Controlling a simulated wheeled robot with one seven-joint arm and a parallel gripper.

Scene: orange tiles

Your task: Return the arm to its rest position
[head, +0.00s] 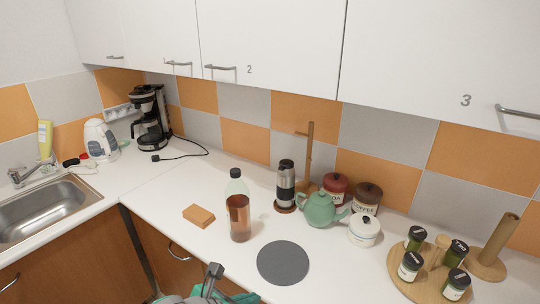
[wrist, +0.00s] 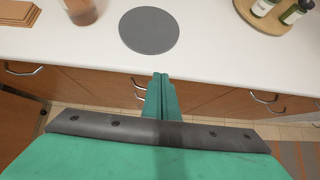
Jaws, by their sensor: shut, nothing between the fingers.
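My gripper (wrist: 161,82) shows in the wrist view with its two green fingers pressed together and nothing between them. It points towards the counter's front edge, with drawer fronts and handles beyond and below the fingers. The fingertips appear just short of the white worktop and apart from every object. In the head view, part of my arm shows at the bottom middle, in front of the counter; the fingertips cannot be made out clearly there.
A grey round mat (head: 283,263) lies nearest, bare. A bottle (head: 239,219), an orange-brown block (head: 199,216), a green teapot (head: 319,209) and a wooden spice tray (head: 397,273) stand around it. The counter front has protruding handles (wrist: 266,97). Wall cupboards (head: 270,45) hang above.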

